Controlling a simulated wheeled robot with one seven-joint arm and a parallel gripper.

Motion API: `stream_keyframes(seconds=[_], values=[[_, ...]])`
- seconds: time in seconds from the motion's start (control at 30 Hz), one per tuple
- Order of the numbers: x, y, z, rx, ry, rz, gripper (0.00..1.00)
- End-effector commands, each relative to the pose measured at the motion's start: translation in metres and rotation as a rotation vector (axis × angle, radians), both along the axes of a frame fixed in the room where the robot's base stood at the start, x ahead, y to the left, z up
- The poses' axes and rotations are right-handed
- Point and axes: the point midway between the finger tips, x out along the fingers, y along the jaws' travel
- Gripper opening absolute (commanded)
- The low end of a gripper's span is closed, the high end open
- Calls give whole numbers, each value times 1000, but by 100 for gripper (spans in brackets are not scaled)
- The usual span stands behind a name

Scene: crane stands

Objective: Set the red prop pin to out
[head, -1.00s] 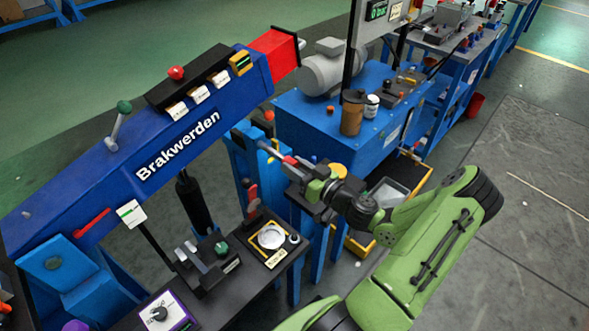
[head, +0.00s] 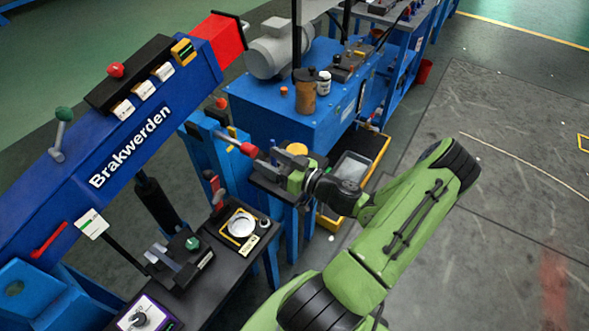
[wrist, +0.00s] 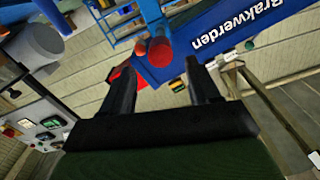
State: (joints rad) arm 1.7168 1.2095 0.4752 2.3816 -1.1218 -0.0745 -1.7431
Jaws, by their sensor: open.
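The red prop pin (head: 249,150) has a red head on a grey rod. The rod sticks out from the blue upright post beside the beam in the head view. In the wrist view a round red head (wrist: 160,53) shows end-on, just beyond and between the fingertips. My gripper (head: 266,168) is open, close to the head on its right side in the head view. In the wrist view my gripper (wrist: 160,78) has both dark fingers spread with nothing between them. I cannot tell exactly how far the head is from the fingertips.
The blue Brakwerden beam (head: 125,140) with a red end (head: 219,38) slopes across the left. A black bench (head: 205,250) with a dial and levers lies below. A blue cabinet (head: 280,110) with a motor stands behind. The floor at right is clear.

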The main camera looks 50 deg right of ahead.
Motion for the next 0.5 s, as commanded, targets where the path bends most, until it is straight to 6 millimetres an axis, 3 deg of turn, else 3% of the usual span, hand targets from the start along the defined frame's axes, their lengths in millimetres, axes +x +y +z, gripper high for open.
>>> stream_keyframes(seconds=[0.1, 0.3, 0.5], values=[[-36, -7, 1, 2, 1, -8, 61], [-84, -13, 1, 0, 1, -5, 61], [-104, -14, 0, 0, 0, -1, 61]])
